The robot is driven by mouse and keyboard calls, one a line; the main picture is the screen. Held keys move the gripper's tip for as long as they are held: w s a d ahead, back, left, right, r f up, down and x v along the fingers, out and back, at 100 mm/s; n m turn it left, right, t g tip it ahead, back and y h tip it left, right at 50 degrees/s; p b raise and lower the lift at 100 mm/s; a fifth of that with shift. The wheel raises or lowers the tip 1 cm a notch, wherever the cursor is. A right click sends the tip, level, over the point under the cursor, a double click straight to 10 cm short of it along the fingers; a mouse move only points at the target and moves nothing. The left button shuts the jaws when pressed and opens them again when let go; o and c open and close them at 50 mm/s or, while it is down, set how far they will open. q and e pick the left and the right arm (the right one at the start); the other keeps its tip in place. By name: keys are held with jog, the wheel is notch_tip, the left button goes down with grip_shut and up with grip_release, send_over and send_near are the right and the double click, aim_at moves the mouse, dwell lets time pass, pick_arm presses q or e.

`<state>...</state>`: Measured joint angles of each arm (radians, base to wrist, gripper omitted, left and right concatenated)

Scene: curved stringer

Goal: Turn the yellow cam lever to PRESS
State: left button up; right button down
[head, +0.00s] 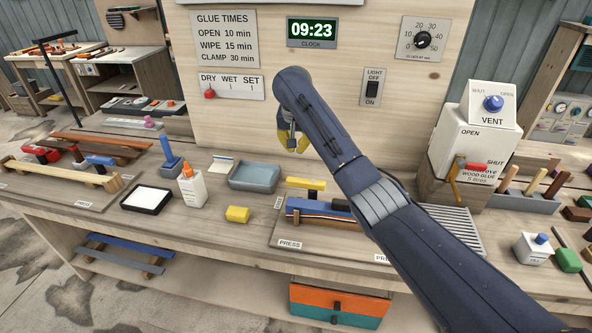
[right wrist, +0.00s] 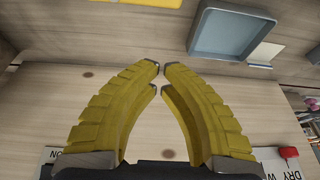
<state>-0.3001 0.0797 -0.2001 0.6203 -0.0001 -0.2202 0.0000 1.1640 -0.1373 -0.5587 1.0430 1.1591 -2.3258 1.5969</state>
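The yellow cam lever (head: 305,184) lies roughly level above the blue press (head: 318,208), which has a layered strip along its front. A PRESS label (head: 290,244) is on the board's front edge. My right arm crosses in front of the press's right end and hides part of it. My right gripper (head: 294,142) hangs in front of the wooden panel, above and behind the lever and clear of it. In the right wrist view its yellow fingers (right wrist: 161,68) converge with tips almost together and nothing between them. My left gripper is not in view.
A grey-blue tray (head: 254,177), yellow block (head: 237,214), glue bottle (head: 191,186) and white pad (head: 148,199) stand left of the press. The glue dispenser (head: 470,140) stands right.

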aim_at(306, 184)
jog(key=shift+d+r, duration=0.2)
jog(key=shift+r, duration=0.05)
jog(key=shift+f, duration=0.15)
notch_tip(306, 184, down, 9)
jog(key=shift+s, duration=0.35)
dwell(1.1)
jog(key=shift+a+f, duration=0.1)
